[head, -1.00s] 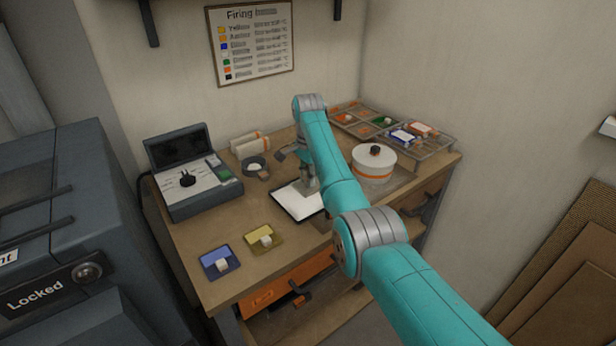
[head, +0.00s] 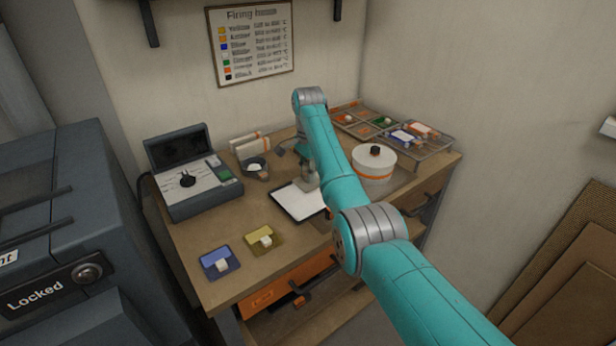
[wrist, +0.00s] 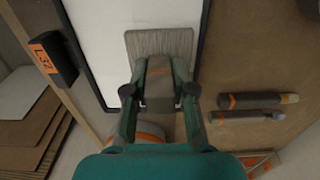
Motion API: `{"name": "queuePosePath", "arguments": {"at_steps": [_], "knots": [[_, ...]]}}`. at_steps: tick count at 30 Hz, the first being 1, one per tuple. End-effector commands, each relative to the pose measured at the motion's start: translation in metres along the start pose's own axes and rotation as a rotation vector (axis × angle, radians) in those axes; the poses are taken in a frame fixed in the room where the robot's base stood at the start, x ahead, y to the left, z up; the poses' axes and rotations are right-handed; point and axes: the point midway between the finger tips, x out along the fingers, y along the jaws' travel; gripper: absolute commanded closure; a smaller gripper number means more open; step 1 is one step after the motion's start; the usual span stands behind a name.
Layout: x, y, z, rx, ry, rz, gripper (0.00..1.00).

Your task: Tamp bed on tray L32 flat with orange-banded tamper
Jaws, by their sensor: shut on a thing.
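The tray L32 (wrist: 203,40) has a dark rim and a black tag (wrist: 52,60) reading L32. Its white bed (wrist: 97,45) looks smooth where it shows; the tray also shows in the head view (head: 297,202). My gripper (wrist: 158,92) is shut on the orange-banded tamper (wrist: 160,47), which has a ribbed grey plate and an orange band on its handle. The plate is over the bed near one rim; I cannot tell whether it touches. In the head view my gripper (head: 308,178) is at the tray's back right, partly hidden by my arm.
Two banded cylindrical tools (wrist: 248,108) lie beside the tray. A white round pot (head: 374,165) stands right of my arm, with racks of samples (head: 420,142) behind. A grey control box (head: 197,180) is at left. Blue and yellow dishes (head: 258,240) are in front.

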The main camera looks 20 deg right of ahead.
Motion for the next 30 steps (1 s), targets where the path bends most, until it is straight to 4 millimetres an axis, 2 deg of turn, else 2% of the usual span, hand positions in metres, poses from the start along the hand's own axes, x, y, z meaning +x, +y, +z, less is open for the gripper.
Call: {"name": "queuePosePath", "arguments": {"at_steps": [11,30], "knots": [[-0.002,0.0,-0.001,0.0,0.0,0.0,1.0],[-0.003,-0.001,-0.054,0.001,0.0,0.0,1.0]]}}
